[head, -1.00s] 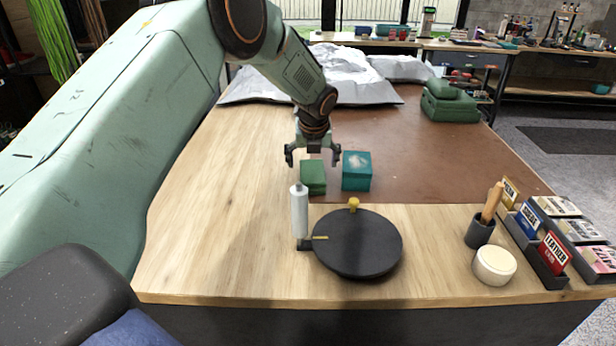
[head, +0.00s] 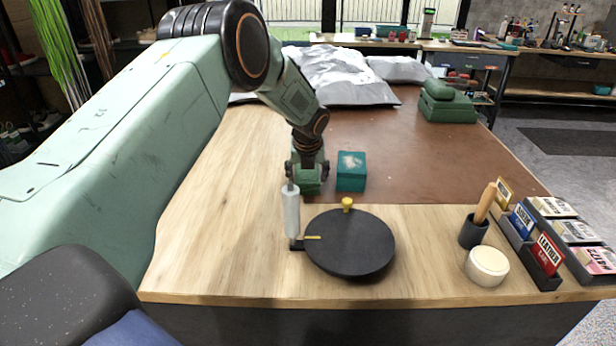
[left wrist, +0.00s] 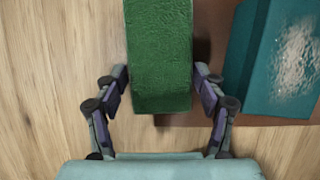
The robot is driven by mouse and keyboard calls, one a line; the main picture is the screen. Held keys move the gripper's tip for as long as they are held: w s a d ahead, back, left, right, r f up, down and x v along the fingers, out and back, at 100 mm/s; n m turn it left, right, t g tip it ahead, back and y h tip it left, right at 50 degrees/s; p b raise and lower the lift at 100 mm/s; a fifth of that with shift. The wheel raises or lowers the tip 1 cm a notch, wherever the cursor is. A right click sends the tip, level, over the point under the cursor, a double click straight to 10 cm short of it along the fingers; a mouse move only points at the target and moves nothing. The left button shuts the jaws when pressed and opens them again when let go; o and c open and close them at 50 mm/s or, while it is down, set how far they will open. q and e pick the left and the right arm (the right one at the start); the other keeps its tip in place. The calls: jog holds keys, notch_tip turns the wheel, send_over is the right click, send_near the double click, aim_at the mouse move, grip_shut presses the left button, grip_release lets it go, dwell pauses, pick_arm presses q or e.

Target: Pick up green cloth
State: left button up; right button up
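The green cloth (head: 309,184) is a folded block on the table, left of a teal box (head: 351,172). My left gripper (head: 308,172) points down over it, one finger on each side. In the left wrist view, the cloth (left wrist: 160,55) fills the space between the fingertips of the left gripper (left wrist: 162,72), which appear to press against its sides. The cloth's underside is hidden, and I see no clear lift. The teal box (left wrist: 275,60) stands just right of the right-hand finger. My right gripper is not in view.
A white bottle (head: 292,213) stands just in front of the cloth, by a black round turntable (head: 350,243). A brush cup (head: 473,232), white jar (head: 487,265) and card rack (head: 540,245) stand at right. Free wood lies left; the brown mat (head: 430,165) is mostly clear.

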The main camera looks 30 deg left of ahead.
aim_at(307, 175)
pick_arm(q)
jog(key=shift+a+f, duration=0.1)
jog(key=shift+a, duration=0.05)
jog(key=c, duration=0.7)
notch_tip(307, 175, up, 10)
jog(key=shift+w, duration=0.15)
